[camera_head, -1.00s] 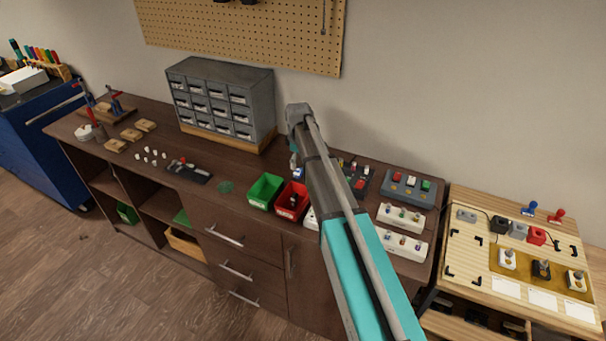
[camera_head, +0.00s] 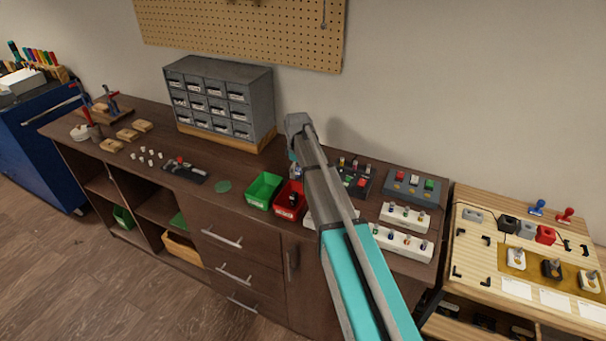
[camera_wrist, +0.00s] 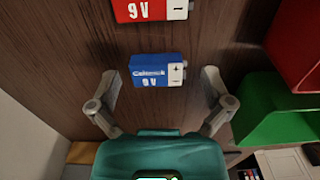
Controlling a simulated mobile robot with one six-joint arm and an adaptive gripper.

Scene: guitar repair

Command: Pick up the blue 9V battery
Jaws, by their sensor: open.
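The blue 9V battery (camera_wrist: 152,71) lies on the dark brown bench top in the wrist view, with a white end marked plus and minus on its right. My gripper (camera_wrist: 160,78) is open, with one finger to the left of the battery and one to the right. There is a gap on both sides, and neither finger appears to touch it. The height of the fingertips above the bench is hard to tell. In the head view my arm hides most of the gripper area, and I cannot make out the battery clearly there.
A red 9V battery (camera_wrist: 152,9) lies just beyond the blue one. A green bin (camera_wrist: 268,112) and a red bin (camera_wrist: 297,42) stand close on the right in the wrist view. In the head view, a grey drawer cabinet (camera_head: 222,101) stands at the back of the bench.

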